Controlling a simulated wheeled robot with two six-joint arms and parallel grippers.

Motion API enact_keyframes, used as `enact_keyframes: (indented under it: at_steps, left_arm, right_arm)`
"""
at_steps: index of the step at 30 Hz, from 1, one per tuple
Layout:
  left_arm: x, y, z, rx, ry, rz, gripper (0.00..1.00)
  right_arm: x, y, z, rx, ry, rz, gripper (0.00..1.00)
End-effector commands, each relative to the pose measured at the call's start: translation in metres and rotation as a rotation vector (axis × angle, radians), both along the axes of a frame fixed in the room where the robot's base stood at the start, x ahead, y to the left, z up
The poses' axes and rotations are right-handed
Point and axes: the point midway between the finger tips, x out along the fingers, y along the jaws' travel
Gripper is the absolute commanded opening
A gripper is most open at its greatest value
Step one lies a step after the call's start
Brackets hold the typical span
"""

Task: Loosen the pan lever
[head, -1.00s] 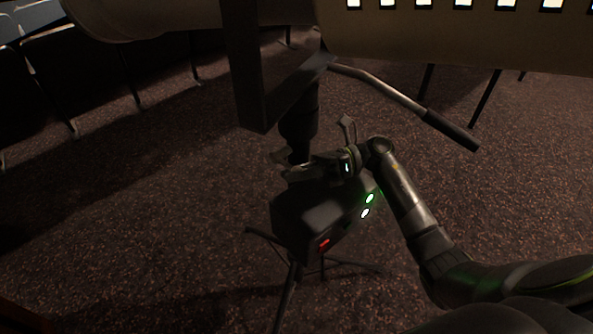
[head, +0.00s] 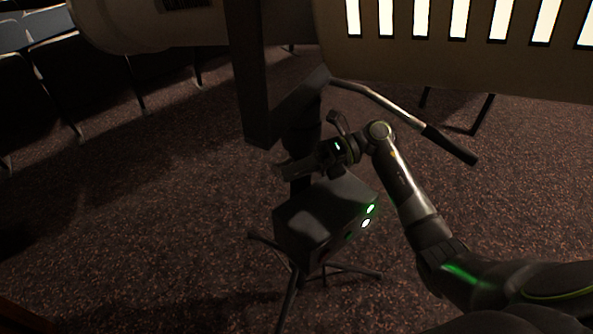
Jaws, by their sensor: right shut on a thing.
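My right gripper (head: 292,167) reaches in from the right to the dark head post (head: 302,136), just above a black box on a tripod. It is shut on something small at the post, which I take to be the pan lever. The lever is mostly hidden by the fingers and the dark light, so its exact angle cannot be told. My left gripper is out of view.
The black box (head: 310,222) with green and white lights sits below my gripper. A long handle with a black grip (head: 450,145) slopes down to the right. A dark bracket (head: 252,85) hangs above. Tripod legs (head: 288,298) spread over open carpet. Folding seats (head: 35,95) stand at left.

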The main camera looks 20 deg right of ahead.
Motion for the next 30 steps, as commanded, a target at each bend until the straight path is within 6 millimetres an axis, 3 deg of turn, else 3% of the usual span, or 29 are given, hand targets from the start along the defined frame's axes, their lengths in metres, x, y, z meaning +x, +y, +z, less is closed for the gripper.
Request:
enact_keyframes:
  at_steps: [4, 5, 9, 23, 30]
  left_arm:
    - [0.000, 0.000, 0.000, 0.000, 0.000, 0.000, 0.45]
    - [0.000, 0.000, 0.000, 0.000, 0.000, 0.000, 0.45]
    - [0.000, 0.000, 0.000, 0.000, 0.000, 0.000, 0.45]
    - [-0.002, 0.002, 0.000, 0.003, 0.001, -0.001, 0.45]
    - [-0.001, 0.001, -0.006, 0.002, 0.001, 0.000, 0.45]
  right_arm:
    - [0.003, 0.001, 0.005, 0.007, -0.016, -0.005, 0.00]
    - [0.003, 0.001, 0.005, 0.007, -0.016, -0.005, 0.37]
    - [0.002, 0.001, 0.004, 0.005, -0.013, -0.004, 0.54]
    - [0.001, 0.000, 0.001, 0.004, -0.008, -0.004, 0.54]
    - [-0.002, -0.001, -0.008, 0.037, -0.087, -0.003, 0.54]
